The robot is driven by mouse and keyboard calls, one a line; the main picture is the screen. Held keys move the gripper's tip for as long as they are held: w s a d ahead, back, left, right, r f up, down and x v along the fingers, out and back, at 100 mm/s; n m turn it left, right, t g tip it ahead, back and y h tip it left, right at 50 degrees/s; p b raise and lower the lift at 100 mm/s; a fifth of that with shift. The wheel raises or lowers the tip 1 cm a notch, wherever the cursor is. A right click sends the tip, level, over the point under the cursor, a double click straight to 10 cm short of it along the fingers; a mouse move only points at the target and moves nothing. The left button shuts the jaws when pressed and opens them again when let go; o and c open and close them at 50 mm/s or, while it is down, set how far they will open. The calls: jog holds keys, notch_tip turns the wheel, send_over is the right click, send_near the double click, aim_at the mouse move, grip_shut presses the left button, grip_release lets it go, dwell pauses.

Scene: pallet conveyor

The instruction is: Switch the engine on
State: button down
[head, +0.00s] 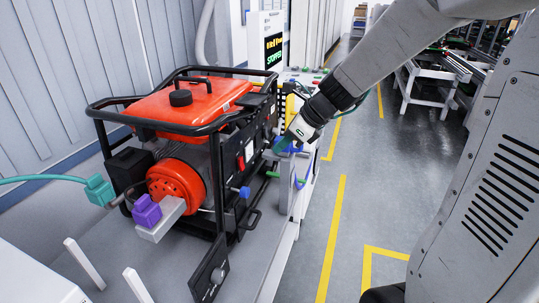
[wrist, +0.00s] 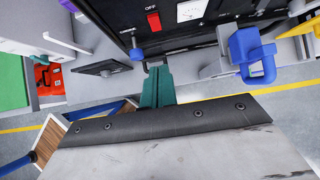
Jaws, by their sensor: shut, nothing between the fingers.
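The engine (head: 205,100) is a generator with a red tank in a black tube frame, at the left of the head view. Its dark panel carries a red rocker switch (head: 241,162). In the wrist view the red switch (wrist: 154,21) is near the top, with an "OFF" label above it. A blue knob (head: 244,192) sits below the switch; it also shows in the wrist view (wrist: 137,54). My gripper (head: 283,144) has teal fingers and is in front of the panel's right side. In the wrist view the fingers (wrist: 157,88) are shut, empty and apart from the switch.
A sign (head: 274,50) behind the engine reads "STOPPED". A blue hooked part (wrist: 252,55) is right of my fingers in the wrist view. A purple block (head: 146,211) and a teal plug (head: 99,190) are at the engine's left end. Open floor lies to the right.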

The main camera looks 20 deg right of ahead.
aim_at(242, 164)
jog(key=shift+v, duration=1.05)
jog(key=shift+s+d+f, duration=0.1)
jog(key=shift+s+f, duration=0.1)
jog(key=shift+f, duration=0.55)
jog(key=w+a+r+x, duration=0.1)
jog(key=r+x, duration=0.1)
jog(key=x, duration=1)
jog(key=shift+w+a+f, duration=0.35)
jog(key=shift+w+a, duration=0.2)
